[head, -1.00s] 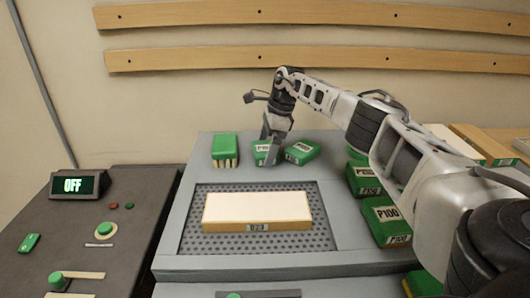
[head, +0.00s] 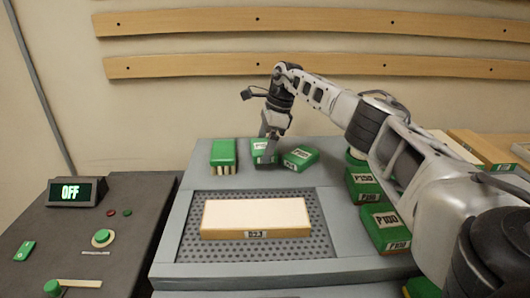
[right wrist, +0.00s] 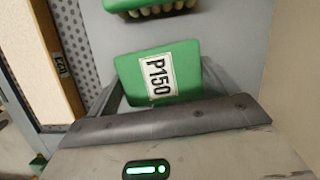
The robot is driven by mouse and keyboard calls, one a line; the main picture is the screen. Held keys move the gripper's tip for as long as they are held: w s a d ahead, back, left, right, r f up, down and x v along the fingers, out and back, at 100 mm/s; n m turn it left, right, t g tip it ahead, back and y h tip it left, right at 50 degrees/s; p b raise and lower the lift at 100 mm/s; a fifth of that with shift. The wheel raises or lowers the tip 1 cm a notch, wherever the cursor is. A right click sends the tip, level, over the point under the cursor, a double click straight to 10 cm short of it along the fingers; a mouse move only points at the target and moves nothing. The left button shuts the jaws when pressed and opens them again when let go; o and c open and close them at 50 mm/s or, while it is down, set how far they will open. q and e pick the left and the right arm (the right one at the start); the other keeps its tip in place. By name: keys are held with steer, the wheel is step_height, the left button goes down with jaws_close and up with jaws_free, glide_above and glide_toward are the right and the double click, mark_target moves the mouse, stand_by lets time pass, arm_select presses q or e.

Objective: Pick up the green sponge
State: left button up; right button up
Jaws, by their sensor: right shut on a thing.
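Green blocks with white labels lie on the grey bench top. One of them, the green block marked P150 (head: 262,147), is at the back of the panel. My right gripper (head: 269,154) is shut on it. In the right wrist view the P150 block (right wrist: 185,62) sits between the fingers, its label facing the camera. Whether it is lifted off the surface I cannot tell. Another labelled green block (head: 300,157) lies just to its right. My left gripper is not in view.
A green-topped brush with pale bristles (head: 223,155) stands to the left of the held block. A pale wooden-sided block (head: 255,213) lies on the perforated plate in front. More green blocks (head: 384,227) line the right side. A display reading OFF (head: 77,191) is at left.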

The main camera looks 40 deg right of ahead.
steer(key=s+a+r, duration=0.2)
steer(key=s+r, duration=0.3)
steer(key=s, duration=0.1)
steer(key=s+a+r+b, duration=0.1)
steer(key=s+a+r, duration=0.2)
steer(key=s+r, duration=0.2)
steer(key=shift+s+a+b, duration=0.25)
steer(key=shift+s+b, duration=0.05)
steer(key=shift+s, duration=0.65)
steer(key=shift+r, duration=0.1)
